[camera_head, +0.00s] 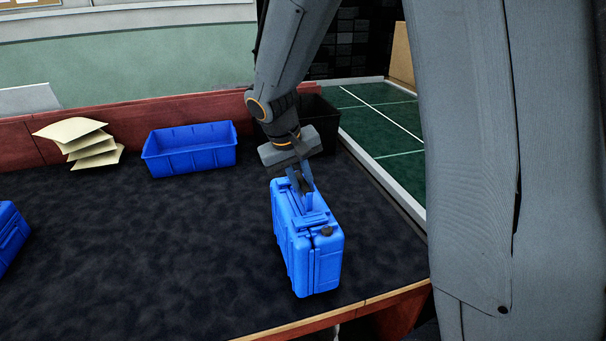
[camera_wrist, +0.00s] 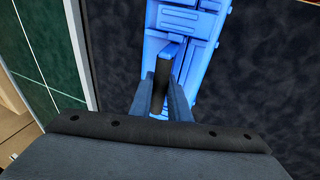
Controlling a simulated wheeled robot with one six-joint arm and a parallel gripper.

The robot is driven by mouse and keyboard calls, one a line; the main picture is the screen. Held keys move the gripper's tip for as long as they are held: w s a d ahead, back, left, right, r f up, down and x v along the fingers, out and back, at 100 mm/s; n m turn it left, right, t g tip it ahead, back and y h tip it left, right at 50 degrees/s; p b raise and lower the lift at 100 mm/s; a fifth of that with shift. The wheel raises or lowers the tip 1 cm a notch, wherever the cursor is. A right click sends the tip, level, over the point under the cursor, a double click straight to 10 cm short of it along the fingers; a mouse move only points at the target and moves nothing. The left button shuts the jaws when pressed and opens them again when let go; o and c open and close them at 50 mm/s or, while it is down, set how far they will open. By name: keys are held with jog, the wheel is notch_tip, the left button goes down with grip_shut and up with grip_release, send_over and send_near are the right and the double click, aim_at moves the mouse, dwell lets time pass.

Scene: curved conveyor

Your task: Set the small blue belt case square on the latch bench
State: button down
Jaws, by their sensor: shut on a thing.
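A blue case (camera_head: 308,243) stands upright near the front edge of a dark-topped bench (camera_head: 190,250). My gripper (camera_head: 304,192) reaches down from above and is shut on the top of this case, at its handle. In the wrist view the case (camera_wrist: 190,45) shows its ribbed top and latches beyond my gripper (camera_wrist: 162,90). My fingers hide part of the handle. I cannot tell whether the base of the case touches the bench top or hangs just above it.
An open blue bin (camera_head: 190,150) and a stack of cream sheets (camera_head: 82,140) stand at the back by a red-brown rail (camera_head: 15,145). A dark bin (camera_head: 322,118) is behind my gripper. Another blue case (camera_head: 10,235) is cut off at left. The middle is clear.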

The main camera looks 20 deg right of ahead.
jog(key=shift+f, duration=0.8)
jog(key=c, duration=1.7)
grip_release()
jog(key=shift+o, duration=0.2)
jog(key=b+v, duration=0.2)
jog(key=v, duration=1)
jog(key=shift+b, duration=0.35)
